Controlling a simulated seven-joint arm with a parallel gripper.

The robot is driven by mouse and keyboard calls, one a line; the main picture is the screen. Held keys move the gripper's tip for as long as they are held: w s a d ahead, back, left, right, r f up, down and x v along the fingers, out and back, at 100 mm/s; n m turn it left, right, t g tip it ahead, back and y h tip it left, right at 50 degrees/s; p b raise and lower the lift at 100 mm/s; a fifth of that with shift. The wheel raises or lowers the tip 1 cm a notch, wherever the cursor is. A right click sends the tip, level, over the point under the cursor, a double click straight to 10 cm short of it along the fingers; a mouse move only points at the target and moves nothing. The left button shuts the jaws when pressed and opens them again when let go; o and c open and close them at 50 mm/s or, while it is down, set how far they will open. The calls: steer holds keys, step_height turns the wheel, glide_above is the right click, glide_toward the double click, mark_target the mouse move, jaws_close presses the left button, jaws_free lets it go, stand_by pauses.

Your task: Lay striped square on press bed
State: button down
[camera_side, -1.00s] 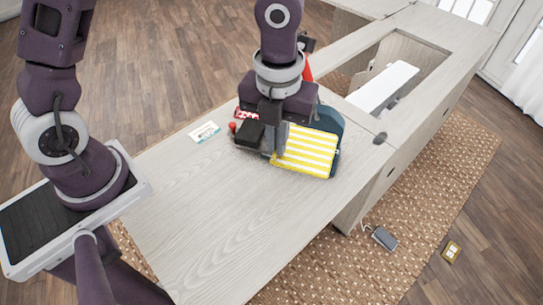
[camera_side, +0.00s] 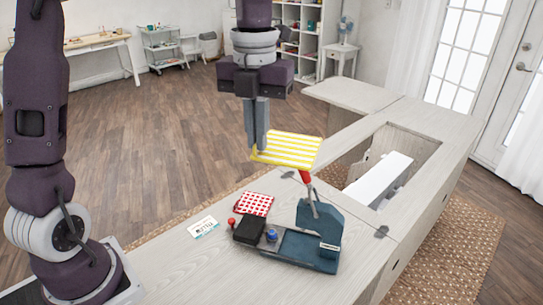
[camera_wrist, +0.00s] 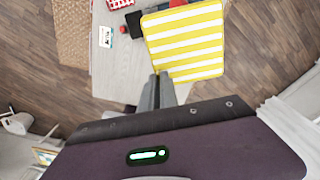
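My gripper (camera_side: 258,150) points down and is shut on the square's left edge. In the wrist view, the fingertips (camera_wrist: 160,76) meet a corner of the striped square (camera_wrist: 185,42). The press is dark teal with a raised red-handled lever, a black block and a blue knob. Its flat bed (camera_side: 295,245) looks bare in the side view. In the wrist view, the square hides most of the press.
A red-and-white checked square (camera_side: 254,204) lies on the cabinet top just behind the press. A small printed card (camera_side: 203,227) lies to its left. The raised red lever handle (camera_side: 305,177) stands close below the striped square. An opening (camera_side: 400,150) with a white machine is at right.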

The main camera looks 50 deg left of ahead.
steer(key=w+a+f, duration=0.1)
steer(key=a, duration=1)
glide_above(238, 232)
step_height(238, 232, down, 25)
steer(key=shift+f, duration=2.25)
steer(key=shift+f, duration=0.4)
steer(key=c, duration=1.5)
jaws_free()
steer(key=shift+c, duration=0.2)
step_height(238, 232, up, 7)
